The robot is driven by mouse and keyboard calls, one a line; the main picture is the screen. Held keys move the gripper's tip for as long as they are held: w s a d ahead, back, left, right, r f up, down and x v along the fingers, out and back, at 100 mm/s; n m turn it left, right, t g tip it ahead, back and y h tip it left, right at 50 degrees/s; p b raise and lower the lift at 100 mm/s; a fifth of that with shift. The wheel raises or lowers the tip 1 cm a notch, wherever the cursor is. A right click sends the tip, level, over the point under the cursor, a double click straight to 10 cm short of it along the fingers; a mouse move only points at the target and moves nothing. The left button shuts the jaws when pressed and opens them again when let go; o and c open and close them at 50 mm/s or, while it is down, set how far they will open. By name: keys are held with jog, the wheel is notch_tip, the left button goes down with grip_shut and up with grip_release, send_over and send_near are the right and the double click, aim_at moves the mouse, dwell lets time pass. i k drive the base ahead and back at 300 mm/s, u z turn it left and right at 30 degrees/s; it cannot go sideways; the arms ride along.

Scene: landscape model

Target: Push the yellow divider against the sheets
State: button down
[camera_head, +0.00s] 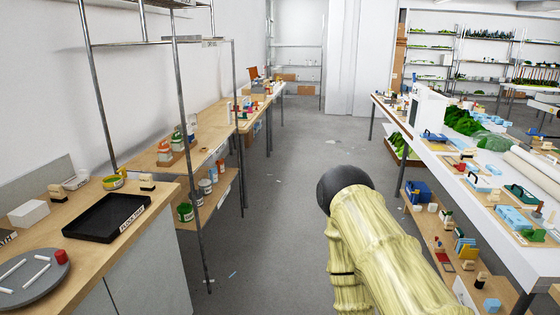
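On the low wooden shelf under the right-hand table, a small yellow upright piece (460,243) stands beside thin upright blue-green pieces. They may be the yellow divider and the sheets, but they are too small and far to be sure. I cannot tell whether they touch. My arm, pale yellow with a dark rounded end, rises from the bottom right of centre. No fingertips of my gripper show, so its state is hidden. The arm appears in front of the aisle floor, to the left of that low shelf in the picture.
The grey floor aisle (290,190) is mostly clear with small scraps. A long white table (470,205) with models stands right. A wooden bench at left holds a black tray (107,217) and a grey round plate (32,280). A metal rack post (184,120) stands beside it.

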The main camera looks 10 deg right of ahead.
aim_at(467, 253)
jog(key=i, duration=1.65)
jog(key=z, duration=0.45)
jog(key=i, duration=1.6)
jog(key=z, duration=1.05)
jog(key=i, duration=1.15)
jog(key=z, duration=0.5)
